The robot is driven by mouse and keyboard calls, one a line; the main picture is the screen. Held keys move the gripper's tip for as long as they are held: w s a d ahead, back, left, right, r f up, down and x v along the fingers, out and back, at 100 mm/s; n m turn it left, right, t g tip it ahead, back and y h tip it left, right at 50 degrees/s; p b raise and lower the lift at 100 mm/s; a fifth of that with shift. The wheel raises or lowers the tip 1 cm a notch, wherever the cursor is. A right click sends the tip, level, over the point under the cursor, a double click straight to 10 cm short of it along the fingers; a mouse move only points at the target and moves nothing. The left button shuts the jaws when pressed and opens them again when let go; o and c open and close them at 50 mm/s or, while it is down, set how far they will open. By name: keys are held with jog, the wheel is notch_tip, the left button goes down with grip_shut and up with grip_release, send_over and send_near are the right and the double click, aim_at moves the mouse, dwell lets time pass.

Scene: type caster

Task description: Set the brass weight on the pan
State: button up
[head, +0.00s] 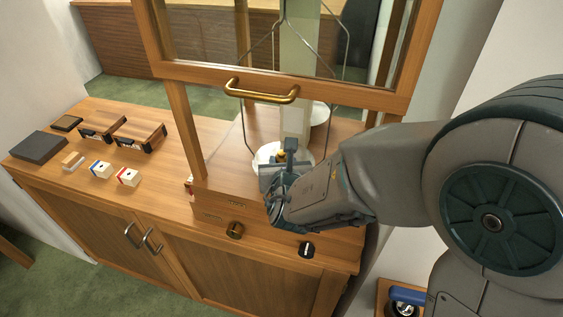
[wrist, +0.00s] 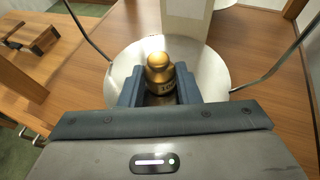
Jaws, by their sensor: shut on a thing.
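The brass weight (wrist: 158,72) is a small knobbed cylinder with markings on its side. My gripper (wrist: 158,88) is shut on it, one finger on each side, and the weight looks upright. The pale round pan (wrist: 208,72) lies behind and below the weight in the wrist view; I cannot tell whether the weight touches it. In the head view my gripper (head: 283,172) reaches under the raised glass sash to the pan (head: 266,154), with only the top of the brass weight (head: 281,156) showing.
The wooden balance case has a raised sash with a brass handle (head: 262,92). Wires from the pan's hanger (wrist: 88,30) rise on both sides of my gripper. A pale column (head: 296,105) stands behind.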

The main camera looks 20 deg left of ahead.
jog(key=o, duration=1.7)
jog(key=shift+c, duration=0.2)
jog(key=shift+s+d+r+p, duration=0.1)
jog(key=shift+s+r+p, duration=0.2)
jog(key=shift+s+r, duration=0.35)
jog(key=shift+s+d+r+p, duration=0.1)
jog(key=shift+s+r+p, duration=0.25)
jog(key=shift+s, duration=0.5)
jog(key=s+d+b, duration=0.1)
jog(key=s+b, duration=0.3)
jog(key=s, duration=1.2)
jog(key=shift+d+b, duration=0.35)
